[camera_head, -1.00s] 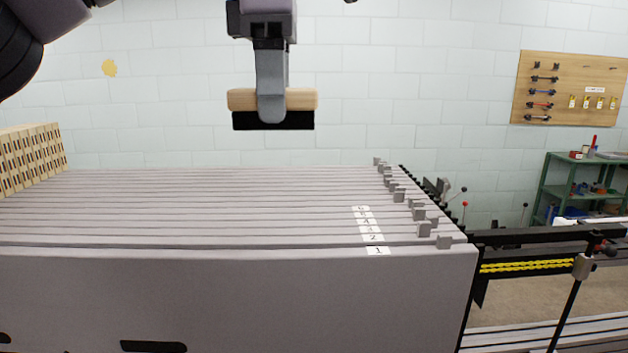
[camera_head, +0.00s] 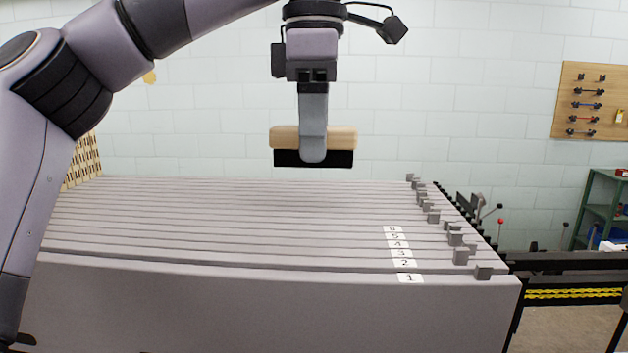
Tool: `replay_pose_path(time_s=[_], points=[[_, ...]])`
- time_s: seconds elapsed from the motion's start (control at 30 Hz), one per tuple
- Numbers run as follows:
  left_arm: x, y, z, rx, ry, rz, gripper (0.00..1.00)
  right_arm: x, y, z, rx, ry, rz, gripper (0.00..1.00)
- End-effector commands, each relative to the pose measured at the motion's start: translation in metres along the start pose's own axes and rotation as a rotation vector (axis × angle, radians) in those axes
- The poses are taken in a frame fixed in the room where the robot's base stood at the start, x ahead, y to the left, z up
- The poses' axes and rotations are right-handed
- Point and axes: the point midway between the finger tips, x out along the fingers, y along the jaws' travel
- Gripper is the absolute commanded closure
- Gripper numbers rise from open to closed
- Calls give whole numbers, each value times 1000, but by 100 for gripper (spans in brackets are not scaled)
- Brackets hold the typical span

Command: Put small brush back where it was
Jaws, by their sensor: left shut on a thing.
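The small brush (camera_head: 341,138) has a pale wooden back and a dark strip of bristles along its underside. It is level, held in the air in front of the white wall, above the far part of the grey slatted rack. My left gripper (camera_head: 313,150) points down and is shut on the brush near its middle. One finger shows in front of the wood; the other is hidden behind. My right gripper is not in view.
The rack of grey slats (camera_head: 250,275) with numbered labels (camera_head: 406,263) fills the lower middle. Small grey blocks (camera_head: 461,256) stand along its right end. A pegboard (camera_head: 590,100) hangs on the wall at right, above a green shelf (camera_head: 603,205). A beige slotted block (camera_head: 84,163) stands at left.

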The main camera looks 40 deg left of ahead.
Motion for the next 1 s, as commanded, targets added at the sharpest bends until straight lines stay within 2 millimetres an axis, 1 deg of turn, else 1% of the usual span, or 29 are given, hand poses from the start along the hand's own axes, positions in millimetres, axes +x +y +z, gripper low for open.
replay_pose_path(time_s=[0.03, 0.1, 0.33, 0.6, 0.7, 1.0], points=[[6, 0, 0, 2, -1, -3, 88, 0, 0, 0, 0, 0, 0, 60], [11, 0, 0, 0, -3, 0, 88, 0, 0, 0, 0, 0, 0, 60], [22, 0, 0, 0, -2, 0, 88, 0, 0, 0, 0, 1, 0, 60], [52, 0, -1, -2, -2, 0, 88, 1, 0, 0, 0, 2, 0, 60], [56, 0, -1, -2, -4, 4, 88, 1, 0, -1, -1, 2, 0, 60], [58, 0, 0, -2, -4, 4, 88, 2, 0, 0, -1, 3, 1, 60]])
